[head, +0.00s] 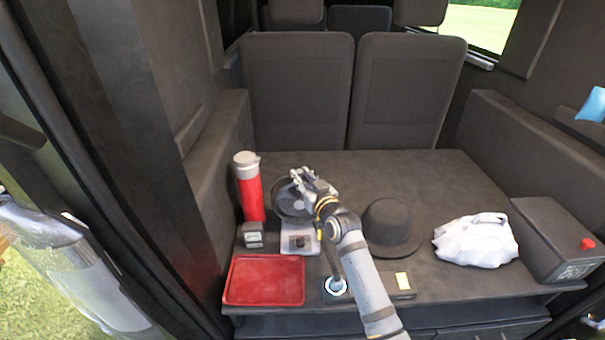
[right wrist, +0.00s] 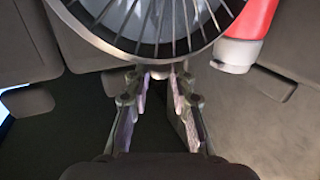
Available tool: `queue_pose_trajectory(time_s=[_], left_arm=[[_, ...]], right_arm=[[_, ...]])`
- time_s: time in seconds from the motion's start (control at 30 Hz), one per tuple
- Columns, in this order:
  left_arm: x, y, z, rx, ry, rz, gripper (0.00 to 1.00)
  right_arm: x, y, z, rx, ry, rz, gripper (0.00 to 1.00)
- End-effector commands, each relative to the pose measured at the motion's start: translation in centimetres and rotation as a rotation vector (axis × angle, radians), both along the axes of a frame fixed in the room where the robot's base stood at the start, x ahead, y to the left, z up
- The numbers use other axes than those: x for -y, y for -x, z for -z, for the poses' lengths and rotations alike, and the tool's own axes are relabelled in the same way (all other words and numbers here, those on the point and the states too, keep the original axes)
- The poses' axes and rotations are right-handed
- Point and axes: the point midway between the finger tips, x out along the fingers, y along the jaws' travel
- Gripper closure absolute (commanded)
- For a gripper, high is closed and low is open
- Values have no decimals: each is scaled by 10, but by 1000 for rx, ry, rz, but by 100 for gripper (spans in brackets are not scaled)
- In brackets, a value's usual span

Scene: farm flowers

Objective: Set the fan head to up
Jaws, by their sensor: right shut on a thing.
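The fan has a round dark wire-caged head (head: 288,204) and a light grey base (head: 297,238) on the car's cargo shelf. My right gripper (head: 303,180) is at the upper right edge of the fan head. In the right wrist view the fan head (right wrist: 155,25) fills the top, and my right gripper (right wrist: 160,80) is shut on its rim at the lower middle. The fingers partly cover the head in the head view, so its exact tilt is hard to tell. My left gripper is not in view.
A red flask (head: 250,190) stands close left of the fan. A red tray (head: 264,280) lies in front. A dark hat (head: 391,225), a white bag (head: 476,240) and a dark box (head: 556,238) are to the right. Seat backs (head: 297,90) close off the rear.

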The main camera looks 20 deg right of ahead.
Motion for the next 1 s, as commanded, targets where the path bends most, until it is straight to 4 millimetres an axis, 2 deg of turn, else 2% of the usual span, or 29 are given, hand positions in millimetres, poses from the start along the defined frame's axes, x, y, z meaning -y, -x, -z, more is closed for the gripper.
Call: queue_pose_trajectory(time_s=[0.03, 0.2, 0.3, 0.5, 0.77, 1.0], left_arm=[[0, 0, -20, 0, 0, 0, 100], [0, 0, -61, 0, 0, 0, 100], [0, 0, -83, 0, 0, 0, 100], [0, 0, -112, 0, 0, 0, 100], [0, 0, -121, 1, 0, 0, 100], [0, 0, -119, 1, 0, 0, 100]], right_arm=[[1, -3, -11, -26, -6, 0, 100], [4, -15, -15, -140, -38, 1, 100], [7, -24, -14, -220, -61, 1, 100], [12, -40, -8, -371, -105, 1, 100], [16, -56, 5, -524, -150, 0, 100], [19, -63, 11, -516, -149, 1, 100]])
